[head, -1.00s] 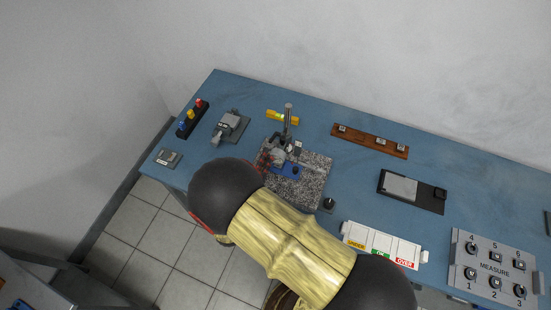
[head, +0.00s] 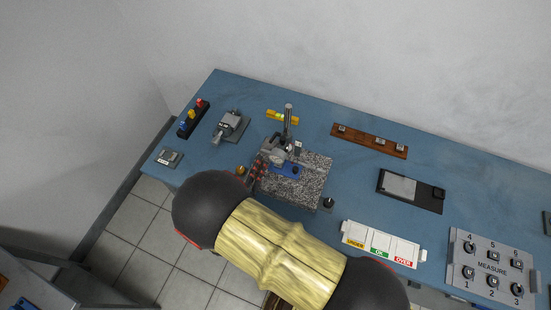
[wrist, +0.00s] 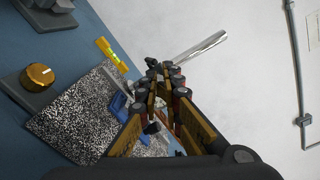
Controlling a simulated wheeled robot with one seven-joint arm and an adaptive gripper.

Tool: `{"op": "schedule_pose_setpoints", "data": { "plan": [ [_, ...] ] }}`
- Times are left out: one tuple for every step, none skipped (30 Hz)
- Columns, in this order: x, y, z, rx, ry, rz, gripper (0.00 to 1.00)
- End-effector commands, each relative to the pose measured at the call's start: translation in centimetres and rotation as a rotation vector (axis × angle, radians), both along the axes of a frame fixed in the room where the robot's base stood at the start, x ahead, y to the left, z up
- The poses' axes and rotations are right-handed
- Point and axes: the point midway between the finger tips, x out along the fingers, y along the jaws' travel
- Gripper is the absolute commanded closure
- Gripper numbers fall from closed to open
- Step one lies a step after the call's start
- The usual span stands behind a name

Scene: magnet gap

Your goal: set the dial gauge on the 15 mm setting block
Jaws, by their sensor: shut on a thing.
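The gauge stand has a silver post (head: 288,118) on a speckled granite plate (head: 312,178). The dial gauge (head: 278,155) appears to be the grey part at the post, partly hidden by my gripper. A blue piece (head: 290,170) lies on the plate, and it also shows in the wrist view (wrist: 120,104). My gripper (head: 262,168) is at the left of the stand. In the wrist view its fingers (wrist: 160,88) are closed together in front of the post, shut on a part apparently of the dial gauge. The held part is mostly hidden. I cannot read the face or identify the 15 mm block.
A yellow level (head: 283,117) lies behind the post. A gold knob on a dark base (wrist: 40,76) is beside the plate. A grey device (head: 230,125) stands left, a sorting tray (head: 383,245) and MEASURE panel (head: 492,265) right.

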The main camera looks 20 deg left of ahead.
Motion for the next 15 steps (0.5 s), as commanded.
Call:
{"op": "schedule_pose_setpoints", "data": {
  "plan": [
    [-0.7,0.1,0.1,-0.001,0.001,0.003,1.00],
    [-1.0,0.1,0.1,-0.001,0.000,0.001,1.00],
    [-1.4,0.2,0.1,0.000,0.001,0.003,1.00],
    [-1.7,0.2,0.1,0.000,0.001,0.003,1.00],
    [-1.9,0.2,0.0,0.000,0.000,0.002,1.00],
    [-2.2,0.2,0.0,0.000,0.001,0.000,1.00],
    [-2.3,0.2,0.0,0.000,0.001,0.000,1.00],
    [-2.4,0.2,0.0,0.000,0.001,0.000,1.00],
    [-2.6,0.2,0.0,0.000,0.001,0.000,1.00],
    [-2.6,0.2,0.0,0.000,0.000,0.000,1.00],
    [-2.6,0.2,0.0,0.000,0.000,0.000,1.00],
    [-2.6,0.2,0.0,0.000,0.000,0.000,1.00],
    [-2.6,0.2,0.0,0.000,0.000,0.000,1.00],
    [-2.6,0.2,0.0,0.000,0.000,0.000,1.00],
    [-2.6,0.2,0.0,0.000,0.000,0.000,1.00]
  ]
}}
